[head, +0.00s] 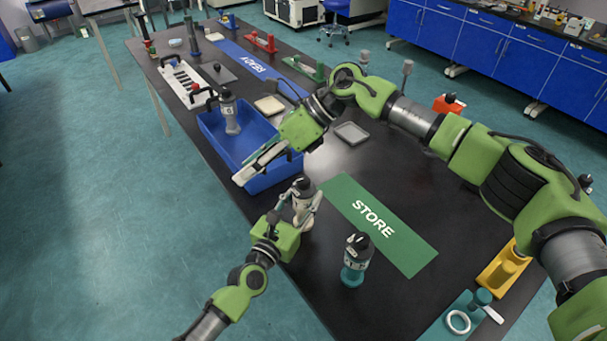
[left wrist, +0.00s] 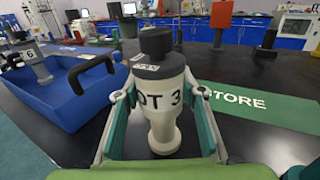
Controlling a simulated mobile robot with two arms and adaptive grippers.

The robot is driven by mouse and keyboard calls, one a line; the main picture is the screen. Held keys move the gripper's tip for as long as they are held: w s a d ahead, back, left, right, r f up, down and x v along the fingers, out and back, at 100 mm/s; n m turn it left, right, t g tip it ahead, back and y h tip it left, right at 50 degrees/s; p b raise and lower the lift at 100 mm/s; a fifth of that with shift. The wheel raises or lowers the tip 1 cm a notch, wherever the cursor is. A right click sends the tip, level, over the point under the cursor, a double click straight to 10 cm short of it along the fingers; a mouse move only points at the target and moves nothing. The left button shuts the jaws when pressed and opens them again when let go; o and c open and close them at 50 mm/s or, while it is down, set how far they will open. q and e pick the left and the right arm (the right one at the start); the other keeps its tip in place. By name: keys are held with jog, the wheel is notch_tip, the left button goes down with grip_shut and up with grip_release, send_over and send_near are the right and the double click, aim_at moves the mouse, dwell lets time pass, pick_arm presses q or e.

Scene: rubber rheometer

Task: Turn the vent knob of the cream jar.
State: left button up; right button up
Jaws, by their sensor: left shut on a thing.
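The cream jar (head: 302,204) stands upright on the black table just left of the green STORE mat. In the left wrist view the jar (left wrist: 162,108) shows lettering ending in "OT 3" and a dark grey knob (left wrist: 156,42) on top. My left gripper (head: 304,206) is shut on the jar's body, one finger on each side, below the knob. My right gripper (head: 240,178) hangs over the front rim of the blue tub, up and left of the jar, apart from the knob. Its fingers show from the side, and their gap is unclear.
The blue tub (head: 207,124) holds a grey jar (head: 229,112). A teal jar (head: 356,262) stands at the near edge of the STORE mat (head: 400,240). A small grey tray (head: 351,133) lies behind. Yellow (head: 498,272) and teal fixtures stand at lower right.

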jog(key=w+d+n+h, duration=0.3)
jog(key=d+n+h, duration=0.25)
jog(key=n, duration=0.35)
notch_tip(320, 180, up, 4)
jog(key=n+t+h, duration=0.2)
jog(key=n+h, duration=0.2)
jog(key=n, duration=0.1)
send_over(303, 179)
notch_tip(303, 179, down, 12)
jog(key=shift+r, duration=0.15)
jog(key=c, duration=1.1)
